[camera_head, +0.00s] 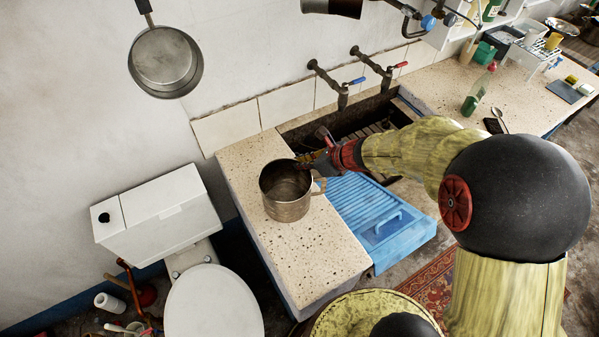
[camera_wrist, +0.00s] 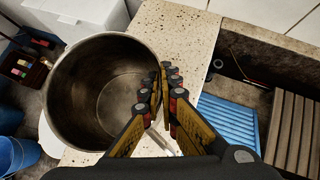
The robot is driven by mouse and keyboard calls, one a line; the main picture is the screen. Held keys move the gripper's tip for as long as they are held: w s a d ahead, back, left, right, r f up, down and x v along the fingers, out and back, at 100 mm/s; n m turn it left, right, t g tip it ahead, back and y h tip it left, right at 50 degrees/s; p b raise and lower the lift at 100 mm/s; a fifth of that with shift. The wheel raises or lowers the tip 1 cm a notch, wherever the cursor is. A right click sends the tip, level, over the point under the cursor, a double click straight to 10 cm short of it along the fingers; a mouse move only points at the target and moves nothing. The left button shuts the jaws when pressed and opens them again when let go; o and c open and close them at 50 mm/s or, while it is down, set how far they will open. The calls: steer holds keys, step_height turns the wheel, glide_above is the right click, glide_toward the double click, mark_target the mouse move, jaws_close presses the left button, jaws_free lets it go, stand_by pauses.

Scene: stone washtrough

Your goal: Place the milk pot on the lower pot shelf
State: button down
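The milk pot (camera_head: 287,192) is a round, open, dull metal pot with a side handle (camera_head: 320,187). It is upright over the left end of the speckled stone counter; I cannot tell whether its base touches the stone. My gripper (camera_head: 318,162) is at the pot's far right rim. In the wrist view, the pot (camera_wrist: 95,90) fills the left, with its empty inside visible. My gripper's fingers (camera_wrist: 168,85) come together at the pot's right side and look shut on it; they hide the exact contact. I cannot identify the lower pot shelf in either view.
A blue ribbed drainer (camera_head: 375,210) stands right of the counter (camera_head: 300,262), before the trough. The toilet (camera_head: 160,215) is at the left. A pan (camera_head: 166,62) hangs on the wall. Taps (camera_head: 345,88) stick out above the trough. A green bottle (camera_head: 477,92) stands on the right counter.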

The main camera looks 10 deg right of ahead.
mark_target(301, 170)
steer(key=shift+w+f+b, duration=0.25)
steer(key=shift+f, duration=0.5)
steer(key=shift+w+f+b, duration=0.2)
steer(key=shift+f+b, duration=0.05)
steer(key=shift+f, duration=0.45)
steer(key=shift+w+f+b, duration=0.25)
steer(key=shift+f, duration=0.6)
steer(key=shift+f, duration=0.1)
steer(key=c, duration=2)
jaws_free()
steer(key=shift+s, duration=0.1)
steer(key=shift+c, duration=0.2)
